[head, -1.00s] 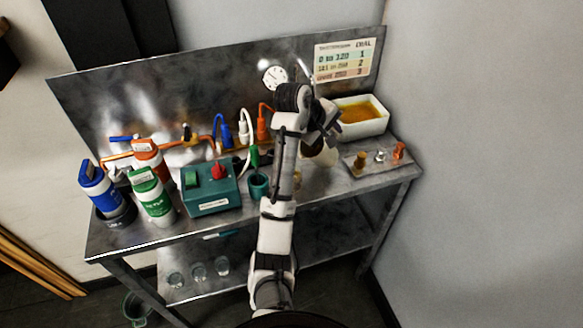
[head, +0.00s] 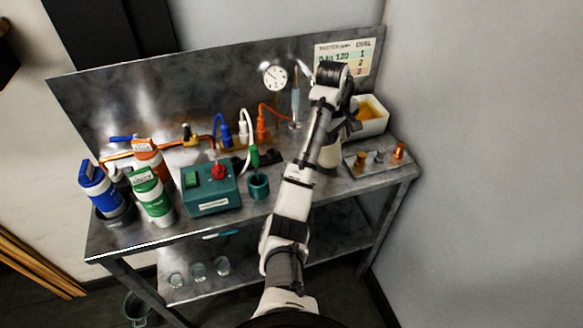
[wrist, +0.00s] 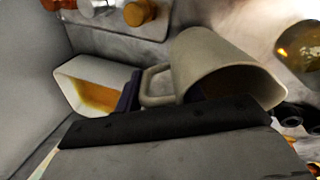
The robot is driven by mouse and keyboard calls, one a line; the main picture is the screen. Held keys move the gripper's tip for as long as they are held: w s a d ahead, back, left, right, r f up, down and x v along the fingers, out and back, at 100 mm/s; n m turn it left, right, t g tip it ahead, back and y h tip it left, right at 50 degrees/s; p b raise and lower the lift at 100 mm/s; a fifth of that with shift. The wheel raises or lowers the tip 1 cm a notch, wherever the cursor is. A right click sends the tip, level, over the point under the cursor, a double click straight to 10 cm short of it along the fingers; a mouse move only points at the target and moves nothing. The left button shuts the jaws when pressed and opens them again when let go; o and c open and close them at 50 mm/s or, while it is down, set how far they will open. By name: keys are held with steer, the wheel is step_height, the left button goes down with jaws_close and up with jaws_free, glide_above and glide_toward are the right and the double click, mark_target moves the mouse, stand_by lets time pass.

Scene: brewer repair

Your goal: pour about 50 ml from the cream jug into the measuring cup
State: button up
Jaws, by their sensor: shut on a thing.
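The cream jug (wrist: 213,65) is a beige vessel with a loop handle, large in the wrist view. My gripper (wrist: 205,103) is shut on it; the dark gripper body hides the lower part of the jug and the exact contact. In the head view my gripper (head: 346,118) is at the right of the bench, by the white tub, with the jug (head: 331,153) partly behind the arm. The jug's mouth is toward the lower right in the wrist view; I cannot tell its true tilt or contents. I cannot identify the measuring cup with certainty.
A white tub (head: 381,117) with orange-brown liquid stands at the back right. A plate with metal knobs (head: 399,151) lies in front of it. A teal cup (head: 258,187) and a teal box (head: 211,203) stand left. An amber rounded thing (wrist: 301,46) shows at the wrist view's right.

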steer(key=shift+w+d+f+g+y, duration=0.2)
steer(key=shift+w+g+y, duration=0.1)
steer(key=shift+y, duration=0.1)
steer(key=shift+w+d+g+y, duration=0.3)
steer(key=shift+d+g+y, duration=0.2)
steer(key=shift+y, duration=0.2)
steer(key=shift+s+f, duration=0.1)
stand_by(2.5)
